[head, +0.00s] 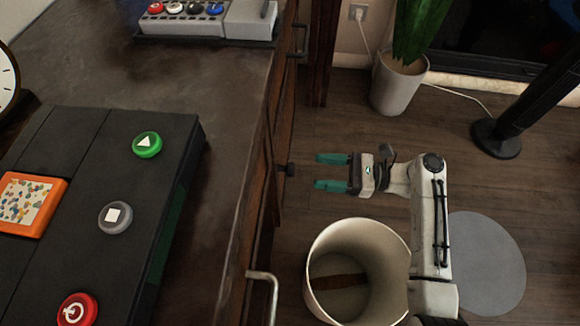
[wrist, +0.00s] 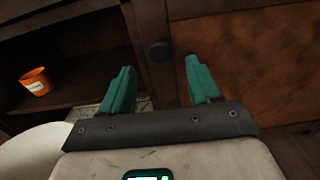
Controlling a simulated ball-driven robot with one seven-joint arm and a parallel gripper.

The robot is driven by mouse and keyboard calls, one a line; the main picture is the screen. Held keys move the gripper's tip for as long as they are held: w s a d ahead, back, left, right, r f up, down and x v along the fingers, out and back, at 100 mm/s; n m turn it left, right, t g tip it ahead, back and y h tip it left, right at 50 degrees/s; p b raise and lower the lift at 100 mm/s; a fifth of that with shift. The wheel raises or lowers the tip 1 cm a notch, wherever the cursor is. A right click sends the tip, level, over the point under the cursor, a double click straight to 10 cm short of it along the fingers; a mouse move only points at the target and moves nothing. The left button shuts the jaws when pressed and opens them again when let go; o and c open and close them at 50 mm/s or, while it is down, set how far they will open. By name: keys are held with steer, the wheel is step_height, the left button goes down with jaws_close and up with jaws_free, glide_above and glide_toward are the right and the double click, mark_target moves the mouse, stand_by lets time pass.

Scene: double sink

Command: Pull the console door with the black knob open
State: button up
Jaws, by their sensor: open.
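The black knob (head: 290,170) sticks out from the console door (head: 269,178), on the side of the dark wooden console. The door looks shut in the wrist view (wrist: 245,65), where its reddish-brown panel fills the right. My gripper (head: 332,171) is open, with teal fingers pointing left at the knob. The fingertips are a short way from the knob and do not touch it. In the wrist view the knob (wrist: 160,51) lies between and beyond the two fingertips, nearer the middle of the gap. Nothing is between the fingers.
A white bin (head: 318,275) stands below my gripper, close to the console. A metal handle (head: 264,283) juts out nearer the front. An open shelf holds an orange cup (wrist: 36,82). A potted plant (head: 399,85) stands further back on the floor.

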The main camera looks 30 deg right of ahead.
mark_target(291, 169)
steer(key=shift+b+x, duration=1.35)
steer(key=shift+x, duration=2.9)
steer(key=shift+c, duration=0.2)
jaws_close()
